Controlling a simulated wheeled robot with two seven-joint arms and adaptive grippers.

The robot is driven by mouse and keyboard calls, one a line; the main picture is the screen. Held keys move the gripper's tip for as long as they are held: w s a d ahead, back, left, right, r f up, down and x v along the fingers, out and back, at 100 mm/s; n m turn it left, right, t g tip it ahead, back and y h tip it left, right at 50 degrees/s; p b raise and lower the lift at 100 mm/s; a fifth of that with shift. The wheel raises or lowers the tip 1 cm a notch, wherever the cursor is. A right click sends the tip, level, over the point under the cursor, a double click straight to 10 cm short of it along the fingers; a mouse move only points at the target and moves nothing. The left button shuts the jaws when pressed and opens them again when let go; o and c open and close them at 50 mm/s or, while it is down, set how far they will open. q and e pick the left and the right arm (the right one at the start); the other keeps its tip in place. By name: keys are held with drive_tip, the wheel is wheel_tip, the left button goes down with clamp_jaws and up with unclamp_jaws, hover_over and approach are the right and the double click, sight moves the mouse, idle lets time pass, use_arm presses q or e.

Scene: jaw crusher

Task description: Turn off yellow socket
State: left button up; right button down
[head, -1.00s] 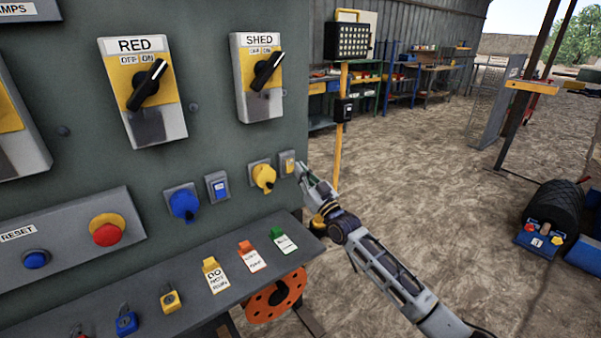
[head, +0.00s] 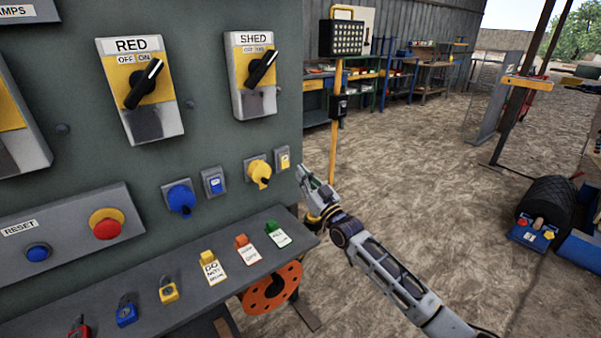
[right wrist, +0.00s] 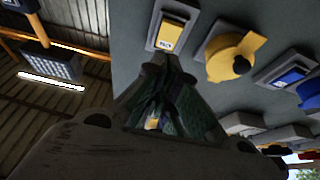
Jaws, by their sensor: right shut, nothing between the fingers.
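The yellow socket (head: 258,172) is a round yellow fitting on a grey plate on the green panel. To its right is a small grey switch box with a yellow rocker (head: 284,160). In the right wrist view the yellow socket (right wrist: 232,55) is right of centre and the yellow rocker (right wrist: 171,35) is just beyond the fingertips. My right gripper (head: 303,172) is shut and empty, to the right of the yellow rocker near the panel's edge. In the wrist view its fingertips (right wrist: 168,62) point at the rocker's lower part; contact cannot be told. My left gripper is not in view.
A blue socket (head: 180,197) and blue rocker (head: 213,182) sit to the left. Below, a shelf (head: 190,300) with padlocks and tags juts out. RED (head: 142,90) and SHED (head: 256,75) rotary switches are above. Open dirt ground lies to the right.

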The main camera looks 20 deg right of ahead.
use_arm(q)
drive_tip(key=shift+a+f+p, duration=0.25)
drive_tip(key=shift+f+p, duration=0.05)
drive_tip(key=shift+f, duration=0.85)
use_arm(e)
drive_tip(key=s+d+f, duration=0.2)
drive_tip(key=s+f, duration=0.2)
drive_tip(key=s, duration=0.2)
drive_tip(key=shift+d+f, duration=0.15)
drive_tip(key=shift+f, duration=0.25)
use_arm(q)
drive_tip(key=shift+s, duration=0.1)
use_arm(e)
drive_tip(key=shift+s, duration=0.1)
